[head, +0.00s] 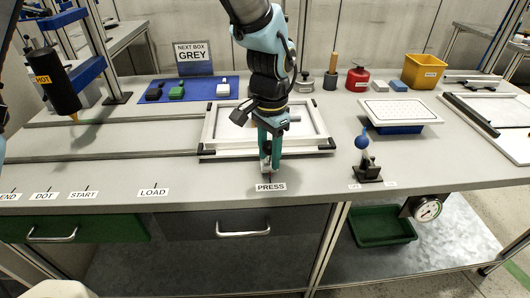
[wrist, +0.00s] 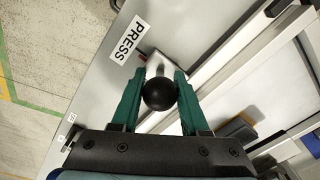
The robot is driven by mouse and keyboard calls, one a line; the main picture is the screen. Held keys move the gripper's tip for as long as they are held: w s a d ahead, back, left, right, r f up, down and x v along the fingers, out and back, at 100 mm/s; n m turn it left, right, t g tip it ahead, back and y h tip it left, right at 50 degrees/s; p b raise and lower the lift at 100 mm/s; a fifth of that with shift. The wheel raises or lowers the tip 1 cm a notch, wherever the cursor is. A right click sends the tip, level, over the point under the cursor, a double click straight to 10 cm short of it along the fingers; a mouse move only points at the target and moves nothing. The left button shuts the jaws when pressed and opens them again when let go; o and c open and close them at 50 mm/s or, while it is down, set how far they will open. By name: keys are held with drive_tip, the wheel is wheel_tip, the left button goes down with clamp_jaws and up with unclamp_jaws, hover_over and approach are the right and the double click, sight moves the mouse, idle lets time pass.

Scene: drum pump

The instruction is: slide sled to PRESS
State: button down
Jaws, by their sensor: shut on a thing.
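The sled (head: 212,133), a pale frame with dark corners, lies on the bench at centre. My gripper (head: 269,163) is low at its front side, directly behind the PRESS label (head: 271,187). In the wrist view, the teal fingers of my gripper (wrist: 158,88) are shut on a round black knob (wrist: 159,94). The knob sits on a pale metal piece. The PRESS label also shows in the wrist view (wrist: 129,40), close to the knob. My arm hides part of the sled, and the joint between knob and sled is hard to see.
LOAD (head: 153,192) and START (head: 83,195) labels lie left along the front edge. A blue-ball lever (head: 363,142) stands right, near a perforated white plate (head: 401,112). A black HOT dispenser (head: 53,82) hangs left. The rail area left of the sled is clear.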

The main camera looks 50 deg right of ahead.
drive_tip(key=shift+s+d, duration=0.2)
drive_tip(key=shift+d, duration=0.1)
drive_tip(key=c, duration=0.7)
unclamp_jaws()
drive_tip(key=shift+r, duration=0.1)
drive_tip(key=shift+r, duration=0.35)
wheel_tip(320, 180, up, 10)
drive_tip(key=shift+b, duration=1)
